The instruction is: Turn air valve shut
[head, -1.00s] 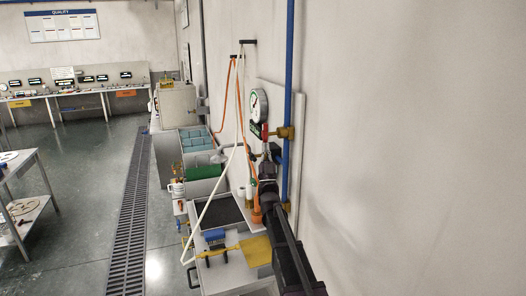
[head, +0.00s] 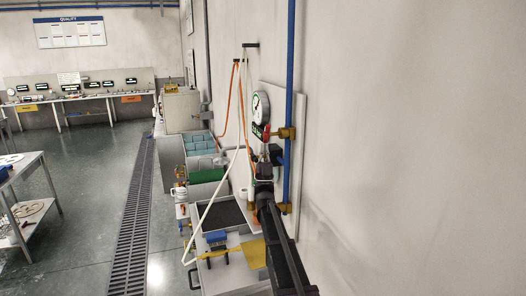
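A round white pressure gauge (head: 261,106) is mounted on a pale wall board, with a small red and green label (head: 261,131) just below it. A blue pipe (head: 289,80) runs down the wall beside them, with brass fittings (head: 286,133) on it. My gripper (head: 263,158) is dark and small in the head view, just below the gauge, beside a dark blue part (head: 278,153). My arm covers what lies below it. The valve handle cannot be made out clearly. I cannot tell whether the gripper touches it, or how far its fingers are apart.
Orange and white hoses (head: 241,85) hang from a wall peg left of the gauge. Below stand a bench with a yellow cloth-like piece (head: 252,254) and a black tray (head: 224,214). A drain grate (head: 134,215) and clear floor lie left, with a table (head: 22,185) beyond.

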